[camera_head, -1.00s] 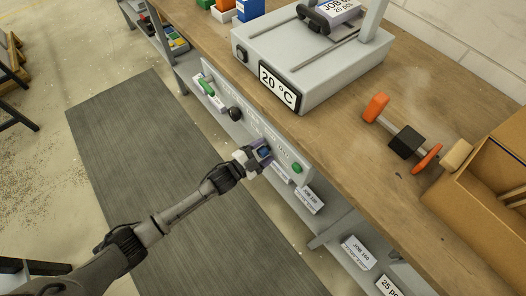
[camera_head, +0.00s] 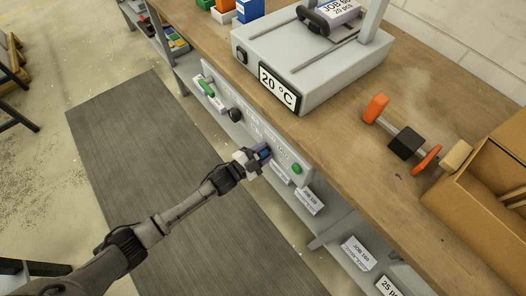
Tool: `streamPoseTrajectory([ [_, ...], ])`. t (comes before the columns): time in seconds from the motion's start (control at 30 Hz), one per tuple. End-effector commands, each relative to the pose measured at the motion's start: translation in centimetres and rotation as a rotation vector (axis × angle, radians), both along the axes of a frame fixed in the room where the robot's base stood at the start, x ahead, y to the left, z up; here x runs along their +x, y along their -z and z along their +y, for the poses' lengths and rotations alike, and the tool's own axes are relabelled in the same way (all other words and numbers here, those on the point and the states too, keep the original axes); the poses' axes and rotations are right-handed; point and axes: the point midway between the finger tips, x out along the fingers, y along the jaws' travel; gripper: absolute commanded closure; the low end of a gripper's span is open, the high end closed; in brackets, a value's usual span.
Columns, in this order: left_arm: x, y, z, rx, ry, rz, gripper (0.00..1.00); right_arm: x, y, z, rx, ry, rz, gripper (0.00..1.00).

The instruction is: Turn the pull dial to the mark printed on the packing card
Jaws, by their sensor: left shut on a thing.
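My left gripper (camera_head: 260,156) reaches the grey control panel (camera_head: 215,82) on the front edge of the bench. It is shut on the pull dial, which the fingers and hand mostly hide; a bluish part shows between the fingers. The dial's pointer and marks cannot be read. A card reading JOB 60, 20 pcs (camera_head: 343,10) lies on the machine at the top. Other printed cards (camera_head: 358,250) stand on the shelf below, one with 25 pcs (camera_head: 389,286) partly cut off; which is the packing card I cannot tell. My right gripper is out of view.
The panel also carries a black knob (camera_head: 235,115), a green lever (camera_head: 206,87) and a green button (camera_head: 296,168). A grey machine (camera_head: 310,65) showing 20 °C, an orange-handled tool (camera_head: 405,142) and a cardboard box (camera_head: 480,190) stand on the bench (camera_head: 350,135).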

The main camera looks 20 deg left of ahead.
Motion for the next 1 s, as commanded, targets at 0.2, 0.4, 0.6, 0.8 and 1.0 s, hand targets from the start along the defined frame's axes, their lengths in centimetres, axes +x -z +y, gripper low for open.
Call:
streamPoseTrajectory([
  [0.2,0.0,-0.2,0.0,-0.082,-0.001,0.050,0.87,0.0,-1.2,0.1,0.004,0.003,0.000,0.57],
  [0.4,0.0,-0.3,0.0,-0.225,-0.001,0.135,0.87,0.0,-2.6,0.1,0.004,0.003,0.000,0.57],
  [0.6,0.0,-0.2,0.0,-0.392,0.000,0.230,0.87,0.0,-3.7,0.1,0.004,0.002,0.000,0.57],
  [0.8,0.0,-0.1,0.0,-0.557,0.000,0.326,0.87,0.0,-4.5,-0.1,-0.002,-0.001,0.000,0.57],
  [1.0,0.0,0.0,0.0,-0.720,0.000,0.420,0.87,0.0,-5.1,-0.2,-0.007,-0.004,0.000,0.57],
])
